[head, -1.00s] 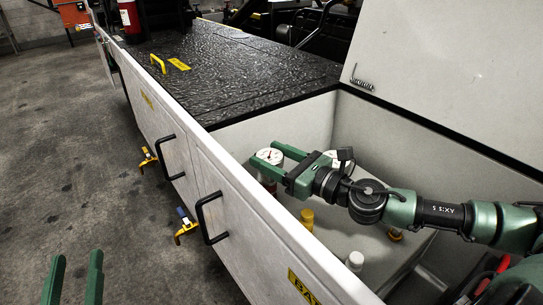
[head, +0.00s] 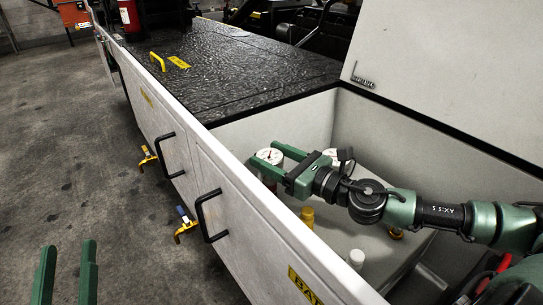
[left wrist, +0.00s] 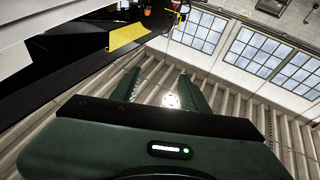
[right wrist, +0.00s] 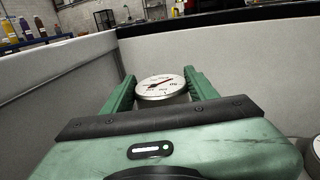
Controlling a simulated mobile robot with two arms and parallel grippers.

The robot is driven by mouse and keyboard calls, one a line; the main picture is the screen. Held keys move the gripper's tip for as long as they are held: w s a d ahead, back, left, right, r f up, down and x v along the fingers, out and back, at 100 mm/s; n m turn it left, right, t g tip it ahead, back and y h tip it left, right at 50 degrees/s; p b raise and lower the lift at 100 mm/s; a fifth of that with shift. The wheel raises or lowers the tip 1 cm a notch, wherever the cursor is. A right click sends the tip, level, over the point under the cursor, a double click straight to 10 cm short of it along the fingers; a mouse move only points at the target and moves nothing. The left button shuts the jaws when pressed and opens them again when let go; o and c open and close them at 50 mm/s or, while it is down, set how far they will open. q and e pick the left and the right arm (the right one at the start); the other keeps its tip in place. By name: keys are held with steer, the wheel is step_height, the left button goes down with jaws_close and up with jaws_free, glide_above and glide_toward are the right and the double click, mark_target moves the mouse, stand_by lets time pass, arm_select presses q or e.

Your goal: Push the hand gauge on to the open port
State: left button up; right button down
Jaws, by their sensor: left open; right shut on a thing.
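The hand gauge (head: 268,158), a round white dial with a red needle, is between the fingers of my right gripper (head: 264,154), inside the open bin beside its white side wall. In the right wrist view the gauge (right wrist: 160,87) is face up between both fingers, and my right gripper (right wrist: 161,92) is shut on it. The gauge's lower end is hidden, and I cannot tell whether it touches a port. I cannot make out the open port. My left gripper (head: 68,246) is open and empty over the floor, outside the bin; it also shows in the left wrist view (left wrist: 158,85).
A second white dial (head: 331,156) stands behind my right gripper. A yellow cap (head: 307,217), a white cap (head: 356,259) and a brass fitting (head: 395,233) are nearer. Yellow-handled valves (head: 186,228) and black handles (head: 211,216) stick out of the outer wall.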

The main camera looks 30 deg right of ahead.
arm_select(q)
steer(key=shift+s+r+t, duration=0.25)
steer(key=shift+r+t, duration=0.15)
steer(key=shift+r, duration=0.1)
arm_select(e)
steer(key=shift+f, duration=0.15)
arm_select(q)
steer(key=shift+s+r+t+h+b, duration=0.2)
steer(key=shift+s+r+t, duration=0.15)
steer(key=shift+r, duration=0.2)
steer(key=shift+s+r+t+h+b, duration=0.1)
steer(key=shift+s+r+t+b, duration=0.2)
steer(key=shift+r, duration=0.2)
arm_select(e)
steer(key=shift+f, duration=0.35)
arm_select(q)
steer(key=shift+w, duration=0.1)
arm_select(e)
steer(key=shift+c, duration=1.9)
jaws_free()
